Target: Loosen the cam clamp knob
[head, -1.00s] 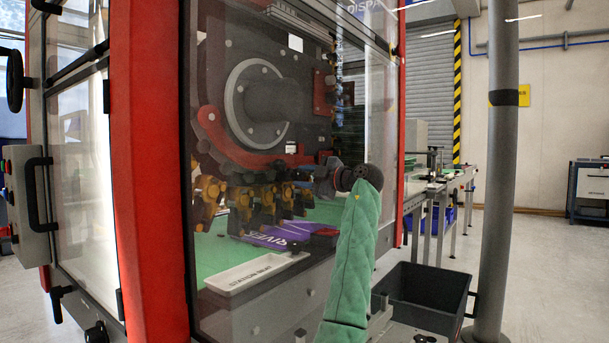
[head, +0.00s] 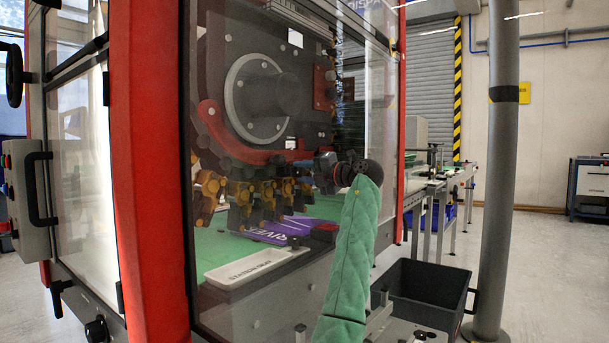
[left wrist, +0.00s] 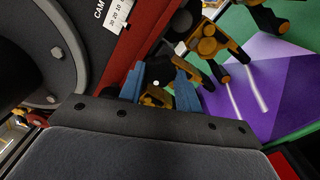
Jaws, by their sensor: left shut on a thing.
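The cam clamp knob (left wrist: 160,72) is a dark knob with a small white dot near it, seen between my blue fingertips in the left wrist view. My left gripper (left wrist: 162,86) is shut on it, one finger on each side. In the head view my left gripper (head: 304,164) reaches into the machine from the right, just below the red curved band (head: 240,150) of the large cam disc (head: 258,100). The knob cannot be made out clearly there. The red band, with a white CAM scale (left wrist: 121,12), lies beside the gripper in the wrist view. My right gripper is not in view.
Several yellow-brown clamps (head: 240,195) stand in a row below and left of my gripper. A purple plate (head: 262,233) and a white "STATION SEAT" label plate (head: 255,267) lie under it. A clear panel and red post (head: 150,170) stand at left. A dark bin (head: 425,290) is below right.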

